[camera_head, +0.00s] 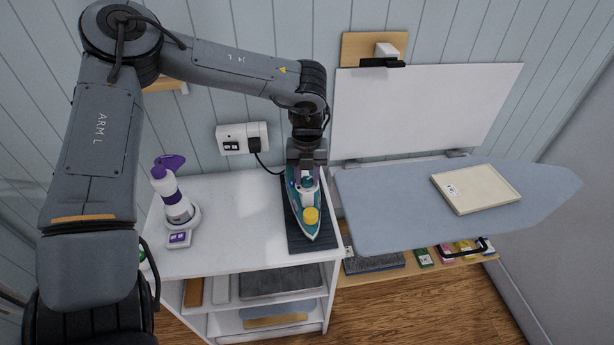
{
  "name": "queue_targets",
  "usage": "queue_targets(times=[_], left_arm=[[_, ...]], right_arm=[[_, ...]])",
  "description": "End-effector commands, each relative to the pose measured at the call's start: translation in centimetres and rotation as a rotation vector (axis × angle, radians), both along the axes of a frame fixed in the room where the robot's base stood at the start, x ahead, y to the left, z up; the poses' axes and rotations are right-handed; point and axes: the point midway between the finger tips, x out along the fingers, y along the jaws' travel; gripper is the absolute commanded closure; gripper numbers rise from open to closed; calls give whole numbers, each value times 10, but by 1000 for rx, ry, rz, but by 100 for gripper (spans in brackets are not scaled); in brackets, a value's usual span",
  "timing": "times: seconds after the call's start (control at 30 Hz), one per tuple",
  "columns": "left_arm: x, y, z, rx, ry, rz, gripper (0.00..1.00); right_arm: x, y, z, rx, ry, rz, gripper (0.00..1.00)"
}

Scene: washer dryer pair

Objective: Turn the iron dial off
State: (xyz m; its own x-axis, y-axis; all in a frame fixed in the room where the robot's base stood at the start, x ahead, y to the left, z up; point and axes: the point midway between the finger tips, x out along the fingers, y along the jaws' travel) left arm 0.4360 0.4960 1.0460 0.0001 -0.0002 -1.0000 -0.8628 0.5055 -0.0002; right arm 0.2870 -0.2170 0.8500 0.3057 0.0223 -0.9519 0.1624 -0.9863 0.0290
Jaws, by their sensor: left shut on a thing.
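The iron (302,200), teal and white, lies on a dark ribbed mat (317,239) at the right side of the white cabinet top. A yellow round part (311,215) shows on the iron toward its near end. My left gripper (307,178) reaches down from above over the iron's far part and is shut on a teal dial-like part there. The fingers largely hide what they hold, and the dial's setting cannot be read. My right gripper is not in view.
The ironing board (390,212) with a cream tray (475,187) extends at right. A plugged-in cord (257,150) runs from the wall socket behind the iron.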

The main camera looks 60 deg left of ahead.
Motion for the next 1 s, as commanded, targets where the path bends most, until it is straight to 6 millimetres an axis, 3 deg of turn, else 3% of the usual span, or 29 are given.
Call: queue_targets(times=[0.7,1.0], left_arm=[[0,0,-1,-1,-1,671,96],[0,0,0,-1,-1,870,96]], right_arm=[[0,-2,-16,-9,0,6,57],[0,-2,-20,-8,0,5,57]])
